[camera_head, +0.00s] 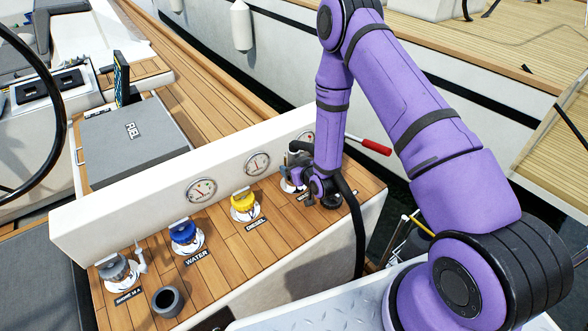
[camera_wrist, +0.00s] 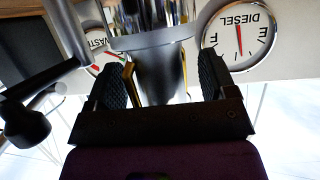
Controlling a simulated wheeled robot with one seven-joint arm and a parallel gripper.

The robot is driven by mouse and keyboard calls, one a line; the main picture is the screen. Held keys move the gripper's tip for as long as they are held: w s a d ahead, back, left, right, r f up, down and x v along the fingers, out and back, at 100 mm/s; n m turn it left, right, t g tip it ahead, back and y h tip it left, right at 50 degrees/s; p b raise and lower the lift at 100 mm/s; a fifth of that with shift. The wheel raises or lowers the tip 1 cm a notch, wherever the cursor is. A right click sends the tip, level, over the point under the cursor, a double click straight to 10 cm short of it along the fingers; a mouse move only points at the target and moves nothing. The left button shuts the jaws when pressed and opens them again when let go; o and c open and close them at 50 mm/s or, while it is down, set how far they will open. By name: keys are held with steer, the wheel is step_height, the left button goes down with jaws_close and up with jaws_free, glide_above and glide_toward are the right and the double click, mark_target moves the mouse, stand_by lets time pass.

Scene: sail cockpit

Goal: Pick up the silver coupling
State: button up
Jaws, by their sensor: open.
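A grey metallic tapered body, apparently the silver coupling (camera_wrist: 155,68), stands between my fingers in the wrist view, with a wider rim above it. My gripper (camera_wrist: 158,85) is open, one black ridged finger on each side of it; I cannot tell whether either touches it. In the head view my gripper (camera_head: 318,187) is low over the right end of the wooden deck panel, by the waste gauge (camera_head: 307,138). The fittings there are mostly hidden behind my wrist, so the coupling is not clearly visible in that view.
A black hose (camera_head: 353,225) hangs down beside my gripper. A red handle (camera_head: 375,147) sticks out to the right. Left along the panel are the yellow diesel cap (camera_head: 243,200), blue water cap (camera_head: 183,231), grey shore-power fitting (camera_head: 116,269) and a dark cup (camera_head: 168,300).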

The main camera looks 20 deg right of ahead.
mark_target(294, 144)
steer(key=shift+w+a+f, duration=0.1)
steer(key=shift+w+f, duration=0.05)
steer(key=shift+w, duration=0.2)
steer(key=shift+c, duration=0.3)
steer(key=c, duration=1.3)
steer(key=shift+c, duration=0.2)
steer(key=shift+r, duration=6.55)
